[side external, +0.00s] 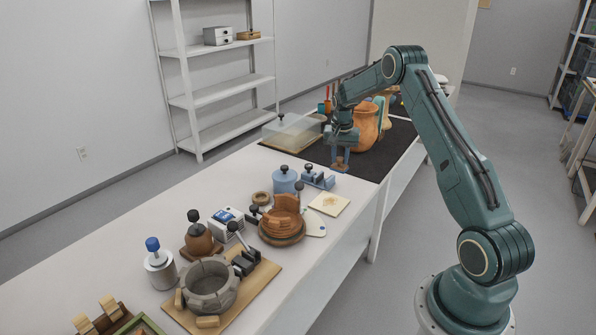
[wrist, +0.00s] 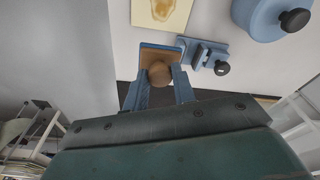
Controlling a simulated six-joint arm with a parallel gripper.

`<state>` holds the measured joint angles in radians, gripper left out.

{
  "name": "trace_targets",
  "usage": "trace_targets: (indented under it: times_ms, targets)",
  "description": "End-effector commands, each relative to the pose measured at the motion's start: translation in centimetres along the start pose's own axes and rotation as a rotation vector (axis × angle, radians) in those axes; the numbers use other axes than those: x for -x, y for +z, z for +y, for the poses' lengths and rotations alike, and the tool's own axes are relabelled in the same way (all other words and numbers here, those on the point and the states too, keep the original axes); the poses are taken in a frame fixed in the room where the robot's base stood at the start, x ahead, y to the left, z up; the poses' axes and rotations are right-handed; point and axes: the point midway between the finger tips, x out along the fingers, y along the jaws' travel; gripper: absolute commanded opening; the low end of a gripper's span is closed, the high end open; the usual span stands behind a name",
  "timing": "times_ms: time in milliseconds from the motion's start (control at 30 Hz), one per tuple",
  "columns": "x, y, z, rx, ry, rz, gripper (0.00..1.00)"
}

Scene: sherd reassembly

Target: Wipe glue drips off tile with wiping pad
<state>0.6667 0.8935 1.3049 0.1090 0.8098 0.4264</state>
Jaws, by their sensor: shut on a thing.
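The wiping pad (wrist: 158,50) is a brown block with a round wooden knob (wrist: 160,74). My gripper (wrist: 159,83) is shut on the knob, with a blue finger on each side. In the side view my gripper (side external: 340,155) points down over the front part of the dark mat, and the pad (side external: 340,167) shows small below it. I cannot tell whether the pad touches the mat. The pale square tile (side external: 329,204) lies flat on the white table, nearer the camera than the pad. In the wrist view the tile (wrist: 178,22) is cut by the top edge, with a yellowish glue patch.
A blue clamp (side external: 318,178) and a blue lidded pot (side external: 285,180) stand beside the tile. An orange sherd assembly (side external: 283,222) is close by. A terracotta jar (side external: 366,127) and clear box (side external: 293,132) stand beyond my gripper on the dark mat (side external: 380,162).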

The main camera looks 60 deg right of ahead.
Motion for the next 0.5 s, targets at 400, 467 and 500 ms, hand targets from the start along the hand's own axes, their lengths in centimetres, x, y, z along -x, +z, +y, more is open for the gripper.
trace_targets:
  times_ms: [400,467,500]
  targets:
    - [-2.4,2.1,-0.8,0.000,-0.002,0.000,0.08]
    - [-2.6,2.1,-0.8,0.000,-0.002,-0.001,0.08]
    - [-2.8,2.1,-0.8,0.000,-0.002,-0.001,0.08]
